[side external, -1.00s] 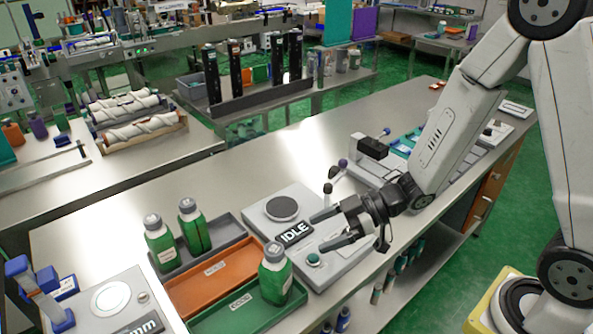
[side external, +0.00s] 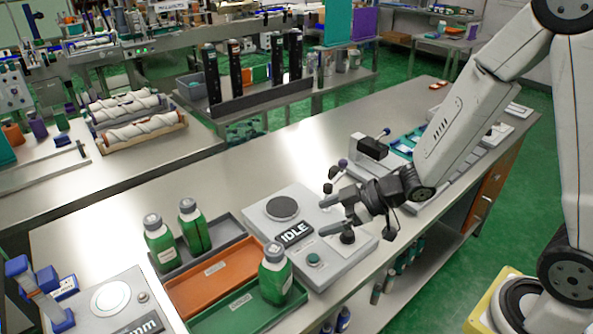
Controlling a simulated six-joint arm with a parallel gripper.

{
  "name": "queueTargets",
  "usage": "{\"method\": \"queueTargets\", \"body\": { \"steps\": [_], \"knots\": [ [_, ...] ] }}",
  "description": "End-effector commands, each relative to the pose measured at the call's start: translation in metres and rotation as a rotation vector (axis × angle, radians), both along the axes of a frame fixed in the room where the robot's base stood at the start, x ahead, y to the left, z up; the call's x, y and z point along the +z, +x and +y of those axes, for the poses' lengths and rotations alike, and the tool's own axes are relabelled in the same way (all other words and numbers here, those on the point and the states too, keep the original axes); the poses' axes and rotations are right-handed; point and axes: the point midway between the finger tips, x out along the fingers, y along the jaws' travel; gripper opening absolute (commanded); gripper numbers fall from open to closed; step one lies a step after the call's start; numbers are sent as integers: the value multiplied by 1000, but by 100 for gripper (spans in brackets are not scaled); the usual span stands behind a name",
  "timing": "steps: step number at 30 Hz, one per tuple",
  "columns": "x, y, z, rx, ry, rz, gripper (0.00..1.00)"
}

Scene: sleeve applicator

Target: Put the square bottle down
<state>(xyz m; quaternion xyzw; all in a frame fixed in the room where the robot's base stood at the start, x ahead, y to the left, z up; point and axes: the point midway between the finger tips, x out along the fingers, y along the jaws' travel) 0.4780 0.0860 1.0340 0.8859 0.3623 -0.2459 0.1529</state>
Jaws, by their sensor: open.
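Three green bottles with grey caps stand upright. One bottle (side external: 275,276) is in the green tray (side external: 222,321). Two others, a left bottle (side external: 161,244) and a right bottle (side external: 194,228), stand in the grey tray (side external: 226,235). I cannot tell for certain which one is the square bottle. My gripper (side external: 324,216) is open and empty. It is above the right part of the IDLE device, to the right of and above the bottle in the green tray, apart from it.
The orange tray (side external: 213,277) between the other two is empty. The grey device with the IDLE sign (side external: 295,233) has a dark round plate (side external: 283,208) and a green button. A gauge unit (side external: 111,297) stands at front left. The bench behind the trays is clear.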

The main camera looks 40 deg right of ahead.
Motion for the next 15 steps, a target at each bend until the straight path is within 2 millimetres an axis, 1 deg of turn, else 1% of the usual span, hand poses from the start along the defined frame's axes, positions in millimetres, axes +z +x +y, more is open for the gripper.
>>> {"method": "queueTargets", "body": {
  "steps": [3,8,12,15],
  "knots": [
    [-1,7,-23,-144,-89,43,89],
    [-3,5,-54,-334,-184,141,89],
    [-4,-8,-76,-484,-236,256,89],
    [-4,-21,-86,-579,-258,351,89]
  ]
}}
